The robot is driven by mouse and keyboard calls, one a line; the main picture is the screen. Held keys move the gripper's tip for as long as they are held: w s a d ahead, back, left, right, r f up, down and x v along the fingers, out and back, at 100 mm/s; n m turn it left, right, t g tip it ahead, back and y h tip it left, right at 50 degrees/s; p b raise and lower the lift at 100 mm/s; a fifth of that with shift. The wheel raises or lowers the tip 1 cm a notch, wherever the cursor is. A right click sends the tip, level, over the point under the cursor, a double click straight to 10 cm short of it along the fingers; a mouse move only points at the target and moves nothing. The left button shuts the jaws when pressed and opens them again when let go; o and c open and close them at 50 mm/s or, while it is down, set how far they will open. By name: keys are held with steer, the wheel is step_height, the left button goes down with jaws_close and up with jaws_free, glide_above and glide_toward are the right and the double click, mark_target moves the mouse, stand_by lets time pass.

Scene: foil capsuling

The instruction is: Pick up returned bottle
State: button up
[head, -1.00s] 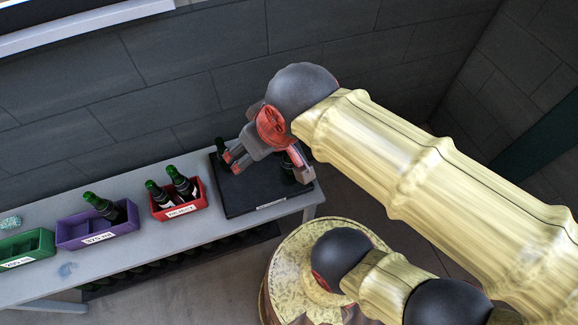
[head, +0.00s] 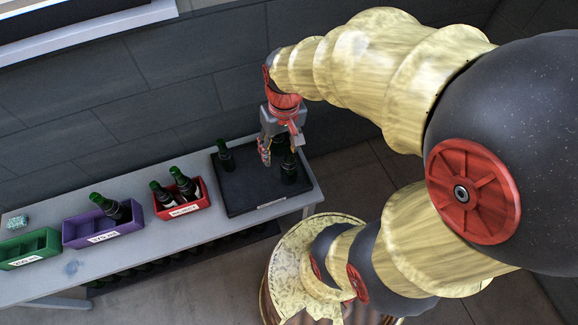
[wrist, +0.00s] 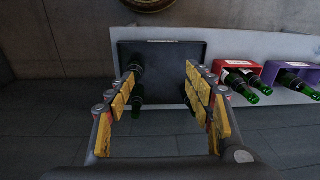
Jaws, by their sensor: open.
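My gripper (head: 279,150) is open and empty above the black tray (head: 243,195), fingers pointing down. In the wrist view, my two yellow-padded fingers (wrist: 160,78) stand wide apart in front of the tray (wrist: 165,58). A dark green bottle (head: 226,158) stands at the tray's left back part. Another dark bottle (head: 289,170) stands on its right part, close to my fingers. In the wrist view, dark bottles (wrist: 138,97) show beside the left finger, partly hidden by it. I cannot tell which bottle is the returned one.
Left of the tray, a red crate (head: 184,212) holds two bottles. A purple crate (head: 102,238) holds one bottle, and a green crate (head: 30,262) looks empty. All stand on the grey table (head: 150,268). A dark block wall (head: 160,85) rises close behind.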

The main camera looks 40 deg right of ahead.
steer(key=w+d+f+n+y+p, duration=0.1)
steer(key=w+d+f+n, duration=0.1)
steer(key=d+f, duration=0.35)
steer(key=w+d+f+n+y+p, duration=0.1)
steer(key=d+f, duration=0.1)
steer(key=f, duration=0.7)
steer(key=n+h, duration=0.1)
steer(key=n, duration=0.3)
glide_above(287, 155)
steer(key=d, duration=0.2)
steer(key=shift+a+f+t, duration=0.1)
steer(key=shift+f+t, duration=0.2)
steer(key=shift+f, duration=0.45)
steer(key=shift+w+d+n+h, duration=0.3)
steer(key=shift+n, duration=0.5)
steer(key=shift+w+a+f+b, duration=0.15)
steer(key=shift+f+b, duration=0.4)
steer(key=shift+f, duration=0.75)
steer(key=shift+a+f+b, duration=0.3)
steer(key=shift+f+b, duration=0.3)
steer(key=shift+f, duration=0.7)
steer(key=shift+w+a+f+b, duration=0.15)
steer(key=shift+f+b, duration=0.4)
steer(key=shift+f, duration=0.75)
steer(key=shift+c, duration=1.2)
steer(key=c, duration=1.1)
steer(key=shift+r, duration=0.1)
jaws_close()
